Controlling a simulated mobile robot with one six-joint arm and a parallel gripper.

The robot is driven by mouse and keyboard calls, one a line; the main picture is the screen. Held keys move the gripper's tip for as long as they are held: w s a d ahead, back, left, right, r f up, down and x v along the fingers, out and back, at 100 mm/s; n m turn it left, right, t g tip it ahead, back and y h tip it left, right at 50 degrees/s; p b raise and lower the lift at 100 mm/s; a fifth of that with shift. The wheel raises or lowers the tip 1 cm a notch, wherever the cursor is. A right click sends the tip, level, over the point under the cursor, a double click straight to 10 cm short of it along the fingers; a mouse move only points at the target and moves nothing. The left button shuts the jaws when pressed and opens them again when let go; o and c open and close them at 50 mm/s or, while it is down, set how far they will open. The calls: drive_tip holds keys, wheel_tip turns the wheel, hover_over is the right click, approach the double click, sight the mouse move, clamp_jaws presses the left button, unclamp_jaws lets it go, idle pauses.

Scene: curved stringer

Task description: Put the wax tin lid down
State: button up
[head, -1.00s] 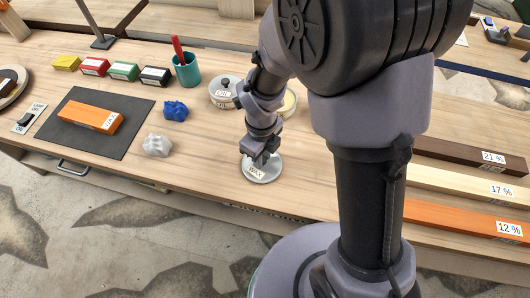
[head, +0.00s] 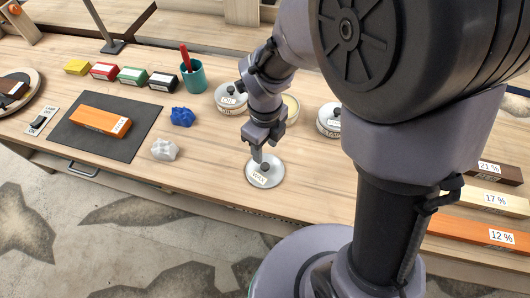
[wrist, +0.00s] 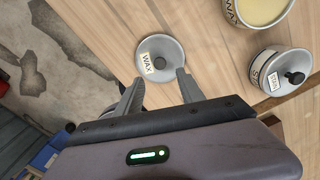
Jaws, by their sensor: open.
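The wax tin lid (head: 264,172) is a grey disc with a dark knob and a WAX label. It lies flat on the bench top near the front edge, knob up, and also shows in the wrist view (wrist: 160,60). My gripper (wrist: 159,77) is open and empty, its fingers apart just short of the lid. In the head view my gripper (head: 258,154) is just above and behind the knob. The open wax tin (wrist: 256,10) holds pale yellow wax and has no lid on. It is partly hidden behind my arm in the head view (head: 291,106).
The lidded stain tin (head: 328,122) stands right of the wax tin, and the oil tin (head: 229,100) left of it. A grey lump (head: 164,149) and a blue lump (head: 182,117) lie left of the lid. Bare wood surrounds the lid.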

drive_tip(key=s+d+r+n+t, duration=0.2)
drive_tip(key=s+r+n, duration=0.1)
drive_tip(key=r+n, duration=0.3)
drive_tip(key=s+d+r+n+t+y, duration=0.1)
drive_tip(key=s+d+r+n+t, duration=0.1)
drive_tip(key=s+r+n, duration=0.2)
drive_tip(key=s+d+r+n+t+y, duration=0.1)
drive_tip(key=s+r+n, duration=0.3)
drive_tip(key=r+n, duration=0.6)
drive_tip(key=shift+s+d+n+t+p, duration=0.2)
drive_tip(key=shift+d+n+t+p, duration=0.15)
drive_tip(key=shift+d+n, duration=0.6)
drive_tip(key=shift+a, duration=0.15)
